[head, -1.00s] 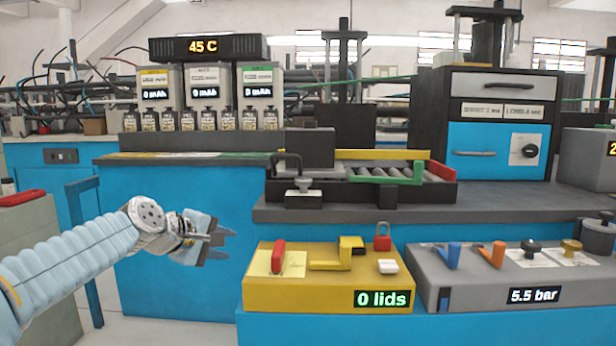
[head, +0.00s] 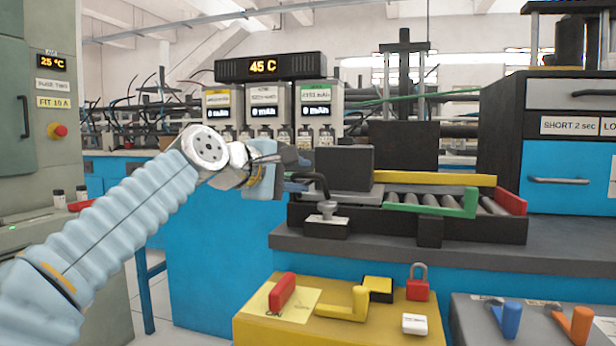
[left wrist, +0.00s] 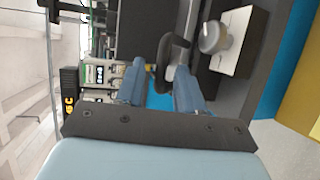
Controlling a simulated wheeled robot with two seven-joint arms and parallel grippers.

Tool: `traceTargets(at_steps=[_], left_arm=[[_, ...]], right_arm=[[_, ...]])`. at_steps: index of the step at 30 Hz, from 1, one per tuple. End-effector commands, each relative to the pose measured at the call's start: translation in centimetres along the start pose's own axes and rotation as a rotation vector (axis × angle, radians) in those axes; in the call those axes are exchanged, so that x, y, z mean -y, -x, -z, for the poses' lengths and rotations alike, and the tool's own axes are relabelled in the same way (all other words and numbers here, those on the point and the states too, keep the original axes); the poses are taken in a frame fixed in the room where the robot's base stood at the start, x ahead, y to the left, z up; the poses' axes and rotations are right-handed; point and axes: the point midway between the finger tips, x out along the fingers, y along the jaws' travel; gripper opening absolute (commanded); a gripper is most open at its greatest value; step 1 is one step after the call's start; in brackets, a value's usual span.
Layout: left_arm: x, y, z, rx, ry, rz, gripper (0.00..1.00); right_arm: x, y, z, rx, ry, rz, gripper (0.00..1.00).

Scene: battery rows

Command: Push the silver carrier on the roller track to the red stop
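The silver carrier (head: 362,197) sits at the left part of the roller track (head: 488,206), with a dark block (head: 345,168) on it. A black loop handle (head: 316,178) stands at the carrier's left end; it also shows in the left wrist view (left wrist: 168,62). The red stop (head: 510,202) is at the track's right end. A green bar (head: 440,206) runs along the front of the track, between carrier and stop. My left gripper (head: 290,182) is just left of the handle. In the left wrist view its fingers (left wrist: 158,82) are apart, with the handle between or just beyond them.
A silver knob (head: 327,208) on a block stands in front of the carrier, close to my left gripper. A yellow rail (head: 435,179) runs behind the track. A yellow control box (head: 345,328) with levers is below in front. Battery units (head: 264,112) stand behind.

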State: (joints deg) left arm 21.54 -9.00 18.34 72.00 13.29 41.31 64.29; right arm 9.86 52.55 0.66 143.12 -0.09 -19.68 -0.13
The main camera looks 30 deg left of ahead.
Motion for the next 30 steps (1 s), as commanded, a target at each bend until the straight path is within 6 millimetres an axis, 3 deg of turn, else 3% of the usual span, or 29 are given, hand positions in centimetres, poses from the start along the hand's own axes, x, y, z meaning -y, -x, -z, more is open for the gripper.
traceTargets(at_steps=[6,16,17,24,30], left_arm=[[0.0,-2.7,0.1,-0.001,0.0,0.001,0.37],[0.0,-3.2,0.0,-0.001,0.0,0.0,0.37],[0.0,-3.2,0.0,-0.001,0.0,0.0,0.36],[0.0,-3.2,0.1,-0.001,-0.001,0.0,0.0],[0.0,-3.1,0.1,-0.003,-0.002,-0.001,0.0]], right_arm=[[0.1,0.3,0.0,-0.001,0.0,-0.001,0.43],[0.1,0.3,0.0,-0.002,0.0,-0.001,0.43],[0.1,0.3,0.0,-0.002,0.0,-0.001,0.43],[0.1,0.3,0.0,-0.001,0.0,-0.001,0.43],[0.1,0.3,0.0,-0.001,0.0,-0.001,0.43]])
